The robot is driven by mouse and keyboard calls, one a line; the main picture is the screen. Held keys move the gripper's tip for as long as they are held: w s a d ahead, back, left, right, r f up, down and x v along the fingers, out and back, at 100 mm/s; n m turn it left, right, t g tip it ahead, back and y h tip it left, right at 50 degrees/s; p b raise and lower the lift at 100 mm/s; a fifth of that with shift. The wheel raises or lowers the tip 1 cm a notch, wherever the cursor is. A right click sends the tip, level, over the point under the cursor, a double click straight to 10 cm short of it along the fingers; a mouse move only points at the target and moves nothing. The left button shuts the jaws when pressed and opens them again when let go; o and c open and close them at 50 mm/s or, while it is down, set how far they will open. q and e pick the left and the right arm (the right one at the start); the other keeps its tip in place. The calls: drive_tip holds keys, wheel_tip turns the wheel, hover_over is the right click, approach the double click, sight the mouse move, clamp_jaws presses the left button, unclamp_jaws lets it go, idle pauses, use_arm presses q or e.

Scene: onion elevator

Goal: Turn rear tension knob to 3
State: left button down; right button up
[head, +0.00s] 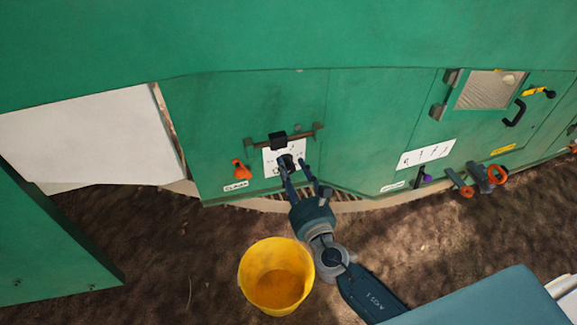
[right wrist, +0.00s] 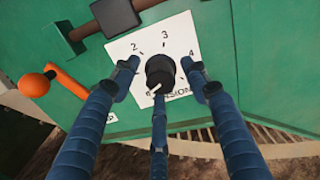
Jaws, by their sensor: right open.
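The tension knob (right wrist: 160,72) is a black round dial on a white plate (right wrist: 125,45) marked with numbers, of which 2, 3 and 4 are readable. Its white pointer mark points down and to the left, away from the 3 at the top. In the head view the knob (head: 286,161) sits on the green machine panel, partly hidden by the fingers. My right gripper (head: 296,172) is open, with its blue fingers around the knob; in the right wrist view the gripper (right wrist: 163,80) has fingertips left, right and below it. Whether they touch it I cannot tell. My left gripper is not in view.
An orange-handled lever (head: 241,170) is left of the plate, and a dark bar latch (head: 280,139) is just above it. A yellow bucket (head: 275,275) stands on the soil below. Purple and orange controls (head: 487,176) and a black handle are farther right.

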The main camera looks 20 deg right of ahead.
drive_tip(key=shift+w, duration=0.9)
drive_tip(key=c, duration=1.2)
drive_tip(key=shift+o, duration=0.2)
